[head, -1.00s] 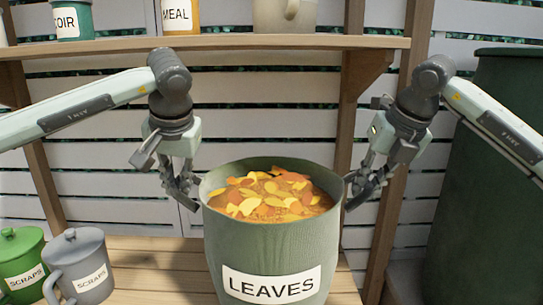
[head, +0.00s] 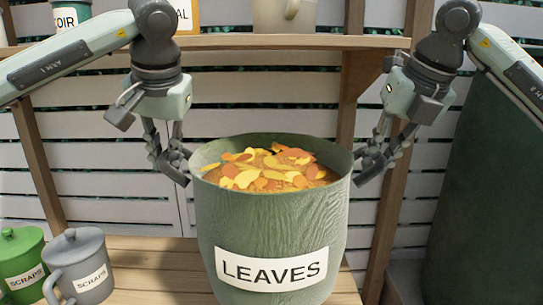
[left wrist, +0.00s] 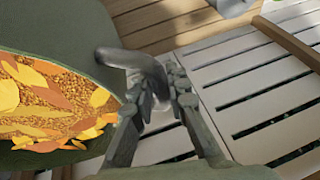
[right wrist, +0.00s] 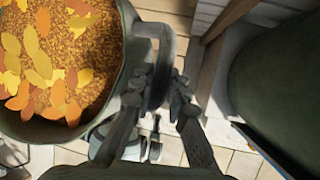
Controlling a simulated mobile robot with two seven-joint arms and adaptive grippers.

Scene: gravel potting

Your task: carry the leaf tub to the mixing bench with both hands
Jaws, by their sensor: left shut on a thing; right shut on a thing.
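The leaf tub (head: 265,220) is a green, round tub with a white LEAVES label, filled with orange and yellow leaves (head: 268,170). It looks about level in the head view; its base is out of frame. My left gripper (head: 177,163) is at its left rim, shut on a side handle (left wrist: 143,64) in the left wrist view. My right gripper (head: 371,163) is at its right rim, shut on the other handle (right wrist: 160,48) in the right wrist view.
A wooden surface (head: 155,262) lies behind the tub. A green scraps caddy (head: 22,258) and a grey one (head: 85,262) stand at left. A wall shelf (head: 240,43) with containers runs above. A large dark green bin (head: 480,190) stands at right.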

